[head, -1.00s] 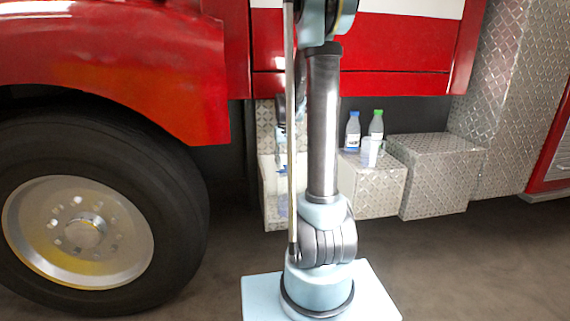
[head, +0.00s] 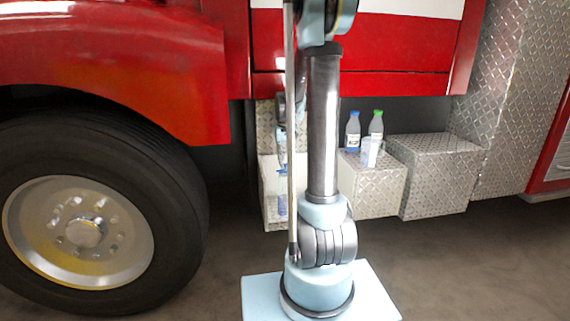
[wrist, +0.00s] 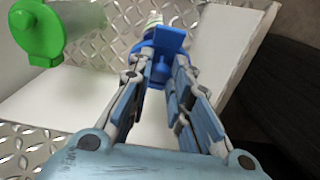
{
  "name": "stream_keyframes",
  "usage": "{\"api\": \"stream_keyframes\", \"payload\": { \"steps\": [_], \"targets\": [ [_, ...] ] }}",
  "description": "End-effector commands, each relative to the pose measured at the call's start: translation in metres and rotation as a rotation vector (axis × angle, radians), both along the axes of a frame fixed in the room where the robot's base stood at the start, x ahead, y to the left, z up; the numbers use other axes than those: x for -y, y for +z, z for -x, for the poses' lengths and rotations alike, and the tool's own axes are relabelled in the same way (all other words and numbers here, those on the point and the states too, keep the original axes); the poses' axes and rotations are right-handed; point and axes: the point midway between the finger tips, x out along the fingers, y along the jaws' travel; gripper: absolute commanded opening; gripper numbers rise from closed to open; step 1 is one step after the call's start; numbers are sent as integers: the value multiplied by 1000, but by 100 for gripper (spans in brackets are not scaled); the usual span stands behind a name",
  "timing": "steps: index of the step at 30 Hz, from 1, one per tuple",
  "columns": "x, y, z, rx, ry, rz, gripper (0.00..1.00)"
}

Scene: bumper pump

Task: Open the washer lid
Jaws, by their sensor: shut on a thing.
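In the wrist view, my gripper (wrist: 160,75) is closed on a blue lid-like part (wrist: 168,40) with a flat tab, in the upper middle. The fingertips touch it from both sides and hide some of it. A pale, ribbed round top (wrist: 153,20) shows just behind the blue part. I cannot tell whether the blue part is raised or still down. A green lid (wrist: 40,30) with a tab stands apart to the left. In the head view, my arm's column hides most of the gripper.
White panels (wrist: 230,50) flank the blue part, with diamond plate behind. In the head view, a blue-capped bottle (head: 353,130), a green-capped bottle (head: 376,128) and a small white container (head: 370,153) stand on a metal box (head: 375,190). A large tyre (head: 180,190) stands at left.

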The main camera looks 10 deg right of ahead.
Motion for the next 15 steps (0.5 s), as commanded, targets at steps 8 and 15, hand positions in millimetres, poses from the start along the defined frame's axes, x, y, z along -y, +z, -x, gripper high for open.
{"api": "stream_keyframes", "payload": {
  "steps": [8,15],
  "targets": [
    [-1,7,-17,9,1,-2,0],
    [-1,10,-30,9,2,-2,0]
  ]
}}
